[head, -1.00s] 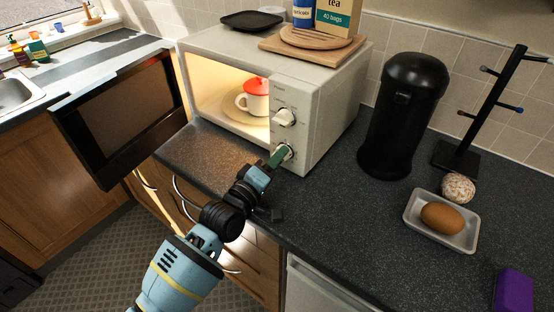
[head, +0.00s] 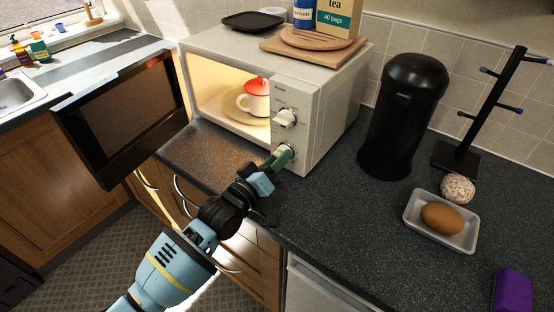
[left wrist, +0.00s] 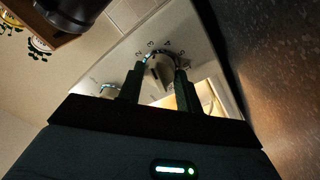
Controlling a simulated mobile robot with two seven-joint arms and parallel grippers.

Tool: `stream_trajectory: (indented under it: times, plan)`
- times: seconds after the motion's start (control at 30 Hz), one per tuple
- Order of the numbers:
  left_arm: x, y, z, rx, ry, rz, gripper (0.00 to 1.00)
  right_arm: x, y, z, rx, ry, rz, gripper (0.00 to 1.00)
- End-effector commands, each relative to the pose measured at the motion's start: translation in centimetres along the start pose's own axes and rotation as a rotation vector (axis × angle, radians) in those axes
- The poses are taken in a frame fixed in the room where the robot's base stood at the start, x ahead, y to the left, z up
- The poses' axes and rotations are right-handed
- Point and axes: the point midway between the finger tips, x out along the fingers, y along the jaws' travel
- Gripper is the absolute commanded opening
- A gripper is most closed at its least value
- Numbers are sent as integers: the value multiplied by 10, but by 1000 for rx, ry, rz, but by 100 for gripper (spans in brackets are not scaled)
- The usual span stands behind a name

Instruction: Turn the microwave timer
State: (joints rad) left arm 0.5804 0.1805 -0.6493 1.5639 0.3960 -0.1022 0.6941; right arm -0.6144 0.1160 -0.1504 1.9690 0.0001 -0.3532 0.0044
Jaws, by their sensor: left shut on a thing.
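The white microwave (head: 318,122) stands on the dark counter with its door (head: 125,110) swung open to the left and its inside lit. Its front panel has an upper knob (head: 285,117) and a lower timer knob (head: 290,150) with marks around it. My left gripper (head: 284,156) is at the lower knob, with the forearm reaching up from below. In the left wrist view its two dark fingers (left wrist: 160,85) sit on either side of the rounded timer knob (left wrist: 160,62), shut on it. The fingers partly hide the knob in the head view. My right gripper is not in view.
A white mug with a red top (head: 257,98) stands on the plate inside the microwave. The counter before the canister is clear.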

Motion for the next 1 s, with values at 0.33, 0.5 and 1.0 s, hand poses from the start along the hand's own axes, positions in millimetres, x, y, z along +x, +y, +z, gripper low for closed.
stream_trajectory:
  times: [0.33, 0.5, 1.0]
  plan:
    - [0, 0, 0, -1, 0, 0, 44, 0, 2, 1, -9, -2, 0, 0]
    - [0, 0, 0, -1, 0, 0, 56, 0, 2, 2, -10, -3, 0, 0]
    - [-31, -1, 1, 0, -1, -2, 56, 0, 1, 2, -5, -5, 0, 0]
